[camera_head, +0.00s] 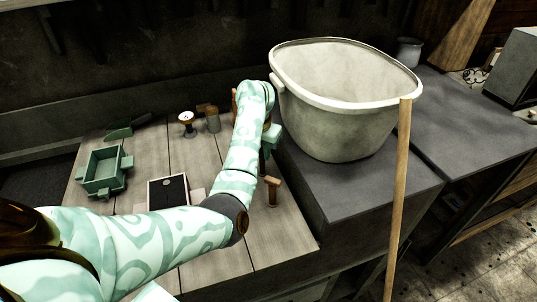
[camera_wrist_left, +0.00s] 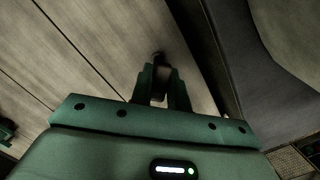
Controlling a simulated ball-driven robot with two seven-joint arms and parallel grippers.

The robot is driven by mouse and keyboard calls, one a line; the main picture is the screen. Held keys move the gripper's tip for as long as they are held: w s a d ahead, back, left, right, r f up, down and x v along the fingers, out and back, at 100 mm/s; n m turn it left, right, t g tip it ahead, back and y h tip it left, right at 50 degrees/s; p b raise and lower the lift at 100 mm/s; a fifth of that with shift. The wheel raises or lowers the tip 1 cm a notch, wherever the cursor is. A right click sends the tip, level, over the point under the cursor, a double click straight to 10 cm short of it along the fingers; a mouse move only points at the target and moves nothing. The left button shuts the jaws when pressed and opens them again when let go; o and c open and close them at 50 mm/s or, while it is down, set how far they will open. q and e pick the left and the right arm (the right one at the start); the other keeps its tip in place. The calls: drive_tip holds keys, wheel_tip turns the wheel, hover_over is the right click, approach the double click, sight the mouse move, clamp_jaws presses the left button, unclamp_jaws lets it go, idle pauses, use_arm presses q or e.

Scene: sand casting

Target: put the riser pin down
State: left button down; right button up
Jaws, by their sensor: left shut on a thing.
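My left gripper (camera_head: 264,160) is over the right part of the wooden board, left of the big bucket. It is shut on the riser pin (camera_head: 272,187), a small brown piece, wider at its top, that shows just below the fingers. In the left wrist view the fingers (camera_wrist_left: 161,88) point down at the board and close on the dark pin (camera_wrist_left: 159,66). The fingers hide part of the pin. I cannot tell whether its lower end touches the board. My right gripper is not in view.
A large pale bucket (camera_head: 345,120) stands on the dark raised block close right of the gripper; a wooden stick (camera_head: 398,190) leans on it. On the board (camera_head: 275,235) are a green box frame (camera_head: 90,185), a black-faced block (camera_head: 168,192), a small jar (camera_head: 212,120) and a white-topped piece (camera_head: 186,118).

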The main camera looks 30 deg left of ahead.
use_arm(q)
drive_tip(key=shift+a+r, duration=0.15)
drive_tip(key=shift+a, duration=0.05)
drive_tip(key=c, duration=1.8)
unclamp_jaws()
drive_tip(key=shift+s+a+f, duration=0.2)
drive_tip(key=shift+a+f, duration=0.1)
drive_tip(key=shift+a, duration=0.2)
drive_tip(key=o, duration=0.5)
drive_tip(key=shift+w+d, duration=0.1)
drive_tip(key=shift+d, duration=0.05)
drive_tip(key=shift+c, duration=0.2)
drive_tip(key=shift+d+r, duration=0.1)
drive_tip(key=shift+d, duration=0.1)
drive_tip(key=shift+a+r, duration=0.2)
wheel_tip(320, 180, up, 12)
drive_tip(key=s+p, duration=0.1)
drive_tip(key=p, duration=0.5)
drive_tip(key=shift+s+d+f, duration=0.15)
drive_tip(key=shift+s+d, duration=0.05)
drive_tip(key=shift+s, duration=0.2)
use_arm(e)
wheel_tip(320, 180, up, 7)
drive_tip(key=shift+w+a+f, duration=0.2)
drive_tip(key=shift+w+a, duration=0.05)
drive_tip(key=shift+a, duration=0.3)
